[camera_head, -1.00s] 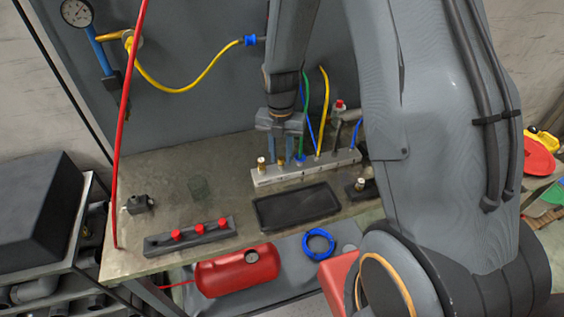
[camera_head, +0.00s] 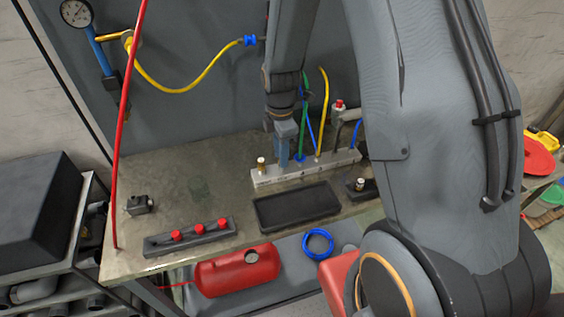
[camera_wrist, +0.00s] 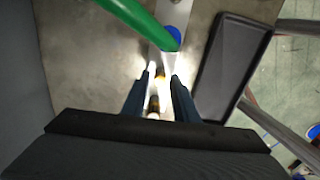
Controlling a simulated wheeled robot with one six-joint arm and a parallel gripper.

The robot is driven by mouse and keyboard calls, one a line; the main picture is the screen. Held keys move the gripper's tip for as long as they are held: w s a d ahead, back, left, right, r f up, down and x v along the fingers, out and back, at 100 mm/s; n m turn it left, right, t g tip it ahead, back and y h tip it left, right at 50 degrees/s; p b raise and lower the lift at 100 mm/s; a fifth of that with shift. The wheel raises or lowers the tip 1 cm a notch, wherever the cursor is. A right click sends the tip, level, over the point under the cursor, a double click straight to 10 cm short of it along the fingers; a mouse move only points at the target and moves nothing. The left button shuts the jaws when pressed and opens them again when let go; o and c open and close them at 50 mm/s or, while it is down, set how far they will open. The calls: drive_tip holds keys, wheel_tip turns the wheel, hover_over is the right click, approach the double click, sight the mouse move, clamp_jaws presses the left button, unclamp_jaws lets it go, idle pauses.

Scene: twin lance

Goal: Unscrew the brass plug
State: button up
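The grey manifold block (camera_head: 306,169) lies on the bench with a row of fittings on top. One brass plug (camera_head: 261,165) stands upright at its left end; it seems to show low between the fingers in the wrist view (camera_wrist: 153,103). My gripper (camera_head: 283,163) points down over the port to the right of that plug. In the wrist view, my gripper's fingers (camera_wrist: 159,78) stand either side of another brass plug (camera_wrist: 160,72). Whether they touch it is not clear. In the head view the near finger hides this plug.
A green hose (camera_wrist: 128,14) crosses close to my gripper, with blue and yellow (camera_head: 324,100) hoses beside it. A black tray (camera_head: 297,206) lies in front of the block. A dark rack with red caps (camera_head: 198,229) is at front left.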

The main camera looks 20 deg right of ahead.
drive_tip(key=m, duration=0.8)
clamp_jaws()
drive_tip(key=n, duration=0.8)
drive_tip(key=shift+n, duration=0.4)
drive_tip(key=n, duration=1)
drive_tip(key=shift+w+r, duration=0.1)
